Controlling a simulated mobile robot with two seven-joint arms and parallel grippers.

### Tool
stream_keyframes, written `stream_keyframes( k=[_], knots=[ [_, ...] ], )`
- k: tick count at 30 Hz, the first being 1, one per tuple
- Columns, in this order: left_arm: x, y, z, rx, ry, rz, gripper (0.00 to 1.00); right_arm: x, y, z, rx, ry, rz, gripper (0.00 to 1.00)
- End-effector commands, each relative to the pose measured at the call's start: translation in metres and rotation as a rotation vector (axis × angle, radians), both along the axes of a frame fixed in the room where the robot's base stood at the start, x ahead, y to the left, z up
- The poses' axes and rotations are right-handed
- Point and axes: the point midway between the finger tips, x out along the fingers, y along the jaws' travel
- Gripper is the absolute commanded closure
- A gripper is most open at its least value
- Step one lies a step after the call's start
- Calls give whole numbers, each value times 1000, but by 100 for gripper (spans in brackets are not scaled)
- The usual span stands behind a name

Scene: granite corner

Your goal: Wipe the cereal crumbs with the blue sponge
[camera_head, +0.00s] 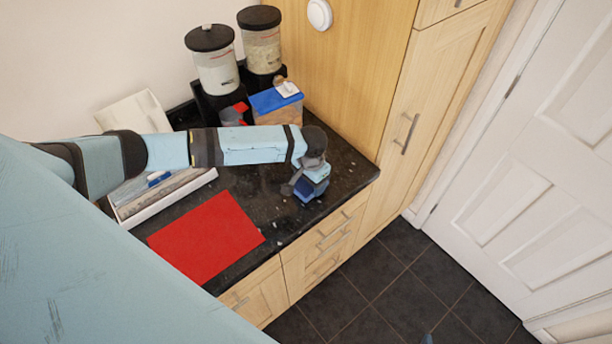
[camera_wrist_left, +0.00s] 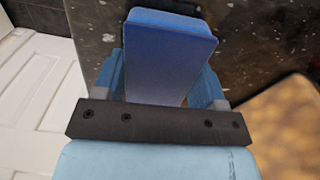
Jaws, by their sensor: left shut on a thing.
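My left gripper (camera_head: 310,177) is over the granite counter (camera_head: 340,172), near its front right corner. It is shut on the blue sponge (camera_head: 303,193). In the left wrist view the sponge (camera_wrist_left: 168,55) sits between the two fingers of the gripper (camera_wrist_left: 165,92), its broad dark blue face showing. The sponge is at or just above the counter; I cannot tell whether it touches. Small pale specks show on the dark stone around it, and I cannot clearly tell cereal crumbs from flecks in the granite. My right gripper is not in view.
A red mat (camera_head: 206,238) lies at the front left. A white tray (camera_head: 165,208) is behind it, partly under my left arm. Two lidded dispensers (camera_head: 215,70) and a box with a blue top (camera_head: 276,101) stand at the back. A tall wooden cabinet (camera_head: 390,110) borders the right.

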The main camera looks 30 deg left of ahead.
Motion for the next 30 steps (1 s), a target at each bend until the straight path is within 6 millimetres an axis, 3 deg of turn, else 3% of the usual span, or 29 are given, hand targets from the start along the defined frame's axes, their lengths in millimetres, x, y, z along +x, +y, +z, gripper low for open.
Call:
stream_keyframes(
  k=[4,9,20,30],
  knots=[
    [-4,-14,1,-3,0,-1,54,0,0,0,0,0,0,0],
    [-6,-18,2,0,-2,0,54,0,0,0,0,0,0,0],
    [-27,-10,-2,0,-1,1,54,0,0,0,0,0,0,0],
    [-21,8,-1,2,0,4,54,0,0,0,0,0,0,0]
  ],
)
